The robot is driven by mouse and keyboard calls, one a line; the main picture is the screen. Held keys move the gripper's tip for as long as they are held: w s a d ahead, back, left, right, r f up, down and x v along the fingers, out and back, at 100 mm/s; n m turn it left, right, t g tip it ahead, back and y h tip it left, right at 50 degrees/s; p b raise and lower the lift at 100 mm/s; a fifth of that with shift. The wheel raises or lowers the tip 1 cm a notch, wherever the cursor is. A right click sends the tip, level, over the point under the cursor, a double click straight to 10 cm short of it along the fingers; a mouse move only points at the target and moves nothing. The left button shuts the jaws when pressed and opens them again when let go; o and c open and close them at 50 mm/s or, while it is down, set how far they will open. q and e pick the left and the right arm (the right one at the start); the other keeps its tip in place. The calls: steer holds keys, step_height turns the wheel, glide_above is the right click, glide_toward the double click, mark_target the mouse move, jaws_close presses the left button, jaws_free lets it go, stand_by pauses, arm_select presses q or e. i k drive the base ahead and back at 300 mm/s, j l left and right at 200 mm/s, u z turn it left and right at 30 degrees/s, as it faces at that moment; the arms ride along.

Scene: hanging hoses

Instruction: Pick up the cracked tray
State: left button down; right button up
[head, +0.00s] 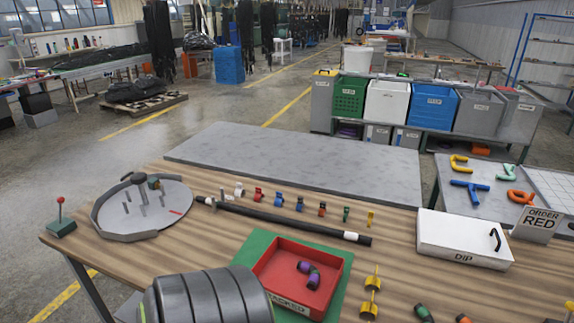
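The cracked tray is a red, open, square tray (334,284) on a green mat (252,249) near the front middle of the wooden table. A label (288,304) on its front wall appears to read "CRACKED", with its left end hard to read. A short bent hose piece (309,274), purple and black, lies inside the tray. A dark ribbed cylinder hides the tray's front left corner in this view.
The dark ribbed cylinder (205,295) fills the bottom left. A long black hose (290,221) lies behind the tray, with several small coloured fittings behind it. A round grey dish with pegs (128,225) stands left. A white "DIP" box (450,237) and yellow fittings (370,296) are right.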

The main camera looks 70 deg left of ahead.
mark_target(285, 285)
steer(key=u, duration=2)
